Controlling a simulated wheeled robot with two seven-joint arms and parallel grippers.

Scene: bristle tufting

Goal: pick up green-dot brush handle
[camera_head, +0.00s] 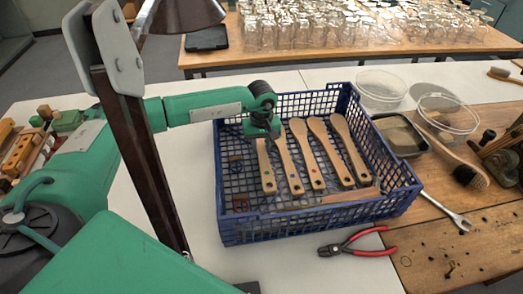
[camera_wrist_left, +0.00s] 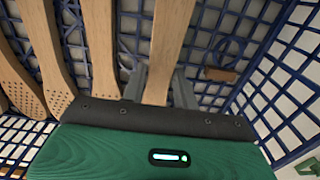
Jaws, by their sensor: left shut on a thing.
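The green-dot brush handle (camera_head: 266,172) is the leftmost of several wooden handles in the blue mesh crate (camera_head: 300,226). Its small green dot shows near its lower end. My left gripper (camera_head: 262,130) reaches over the crate from the left and is shut on the upper part of this handle. In the left wrist view the handle (camera_wrist_left: 169,40) stands between the two grey fingers (camera_wrist_left: 160,88); the gripper body hides its end. I cannot tell whether the handle is clear of the crate floor. My right gripper is not in view.
Other handles, such as the blue-dot one (camera_head: 290,167) and the red-dot one (camera_head: 308,158), lie close to the right. Red pliers (camera_head: 358,246) lie in front of the crate. Clear dishes (camera_head: 381,86) and a dark tray (camera_head: 400,135) stand right of it. A dark post (camera_head: 145,160) crosses the left foreground.

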